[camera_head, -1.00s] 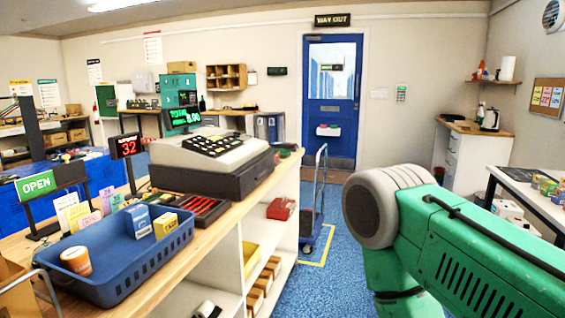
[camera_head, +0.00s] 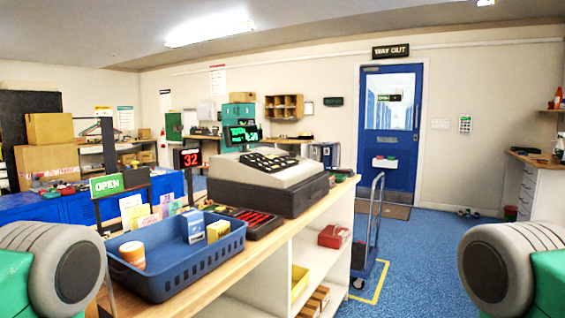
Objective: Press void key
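The cash register (camera_head: 270,180) stands on the wooden counter, with a cream body, a dark base and dark keys (camera_head: 268,161) on its sloped top. The keys are too small to read, so I cannot tell which one is the void key. Its green-lit display (camera_head: 243,134) stands up behind it and shows figures. My green and grey arms show at the lower left and lower right edges, apart from the register. Neither of my grippers is in view.
A blue basket (camera_head: 180,272) with small boxes and an orange tub stands on the counter (camera_head: 318,203), left of the register. A tray with red strips (camera_head: 251,219) lies between them. A blue trolley (camera_head: 369,264) stands right of the counter. Blue floor (camera_head: 425,262) is clear there.

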